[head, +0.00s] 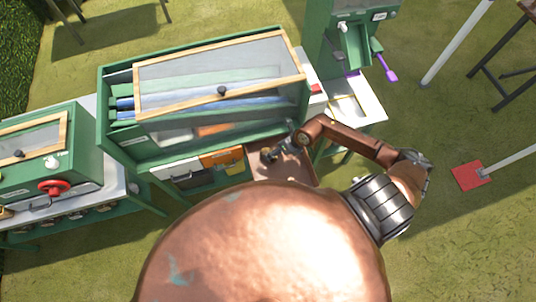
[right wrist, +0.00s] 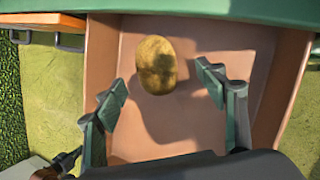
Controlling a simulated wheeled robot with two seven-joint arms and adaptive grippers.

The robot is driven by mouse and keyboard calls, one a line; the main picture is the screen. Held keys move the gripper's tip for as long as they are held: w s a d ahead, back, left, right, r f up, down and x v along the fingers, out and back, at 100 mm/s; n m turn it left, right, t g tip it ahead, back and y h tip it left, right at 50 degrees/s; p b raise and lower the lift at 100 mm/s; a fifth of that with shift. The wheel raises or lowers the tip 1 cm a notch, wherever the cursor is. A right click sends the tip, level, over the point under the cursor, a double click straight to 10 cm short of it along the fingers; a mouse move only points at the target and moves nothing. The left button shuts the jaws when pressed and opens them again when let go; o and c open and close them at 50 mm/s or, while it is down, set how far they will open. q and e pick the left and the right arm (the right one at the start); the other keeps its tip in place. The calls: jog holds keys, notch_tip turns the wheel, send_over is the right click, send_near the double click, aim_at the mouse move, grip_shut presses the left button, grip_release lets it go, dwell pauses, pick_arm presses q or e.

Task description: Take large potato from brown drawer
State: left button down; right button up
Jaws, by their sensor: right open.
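The brown drawer (right wrist: 190,132) is pulled out below the green sorting machine; it also shows in the head view (head: 290,173), partly behind my right gripper. A large, yellow-brown potato (right wrist: 156,65) lies on the drawer's floor, towards the machine side in the right wrist view. My right gripper (right wrist: 162,88) is open above the drawer. Its two fingers stand either side of the potato's near end, apart from it. In the head view my right gripper (head: 278,150) reaches over the drawer and the potato cannot be made out. My left gripper is not in view.
An orange drawer (head: 222,158) and a white drawer (head: 183,172) sit left of the brown one. The green machine (head: 130,150) overhangs the drawer's far end. The drawer's side walls (right wrist: 283,85) flank the gripper. Another green machine (head: 350,40) stands to the right.

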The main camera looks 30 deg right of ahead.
aim_at(265, 150)
jog(key=shift+w+a+x, duration=0.1)
jog(key=shift+x, duration=1.05)
jog(key=shift+w+a+x, duration=0.1)
jog(key=shift+w+x, duration=0.05)
jog(key=shift+x, duration=1)
jog(key=shift+r, duration=0.15)
jog(key=shift+c, duration=0.6)
jog(key=c, duration=1.3)
jog(key=shift+c, duration=0.8)
jog(key=shift+r, duration=0.15)
